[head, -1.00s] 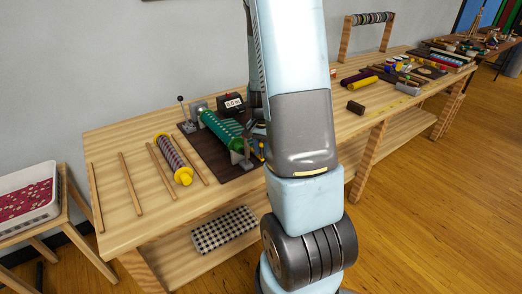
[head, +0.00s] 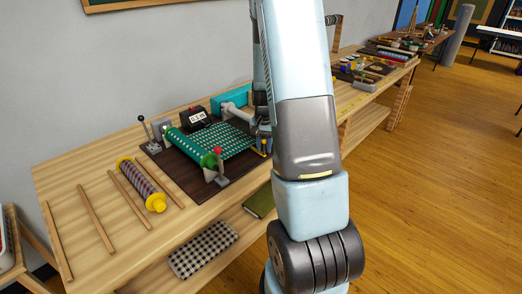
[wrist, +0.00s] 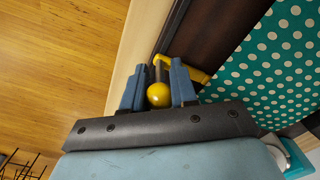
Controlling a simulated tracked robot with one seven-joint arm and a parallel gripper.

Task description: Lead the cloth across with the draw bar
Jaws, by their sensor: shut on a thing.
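The teal cloth with white dots (head: 222,141) lies flat over a dark board (head: 185,168), running from a green roll (head: 186,143) on the left toward my gripper on the right. It also fills the right of the wrist view (wrist: 270,70). The draw bar (head: 264,148) shows as a small yellow part at the cloth's right side, partly behind my arm. In the wrist view, my gripper (wrist: 159,75) is shut on the draw bar's dark post with its yellow knob (wrist: 159,95). A yellow arm of the bar reaches toward the cloth. The cloth's grip in the bar is hidden.
A lever (head: 146,130) and a readout box (head: 196,117) stand behind the roll. A teal box (head: 232,99) is at the back. A striped roll (head: 141,184) and wooden sticks (head: 97,217) lie on the bench's left. Checked cloth (head: 203,249) is on the shelf below.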

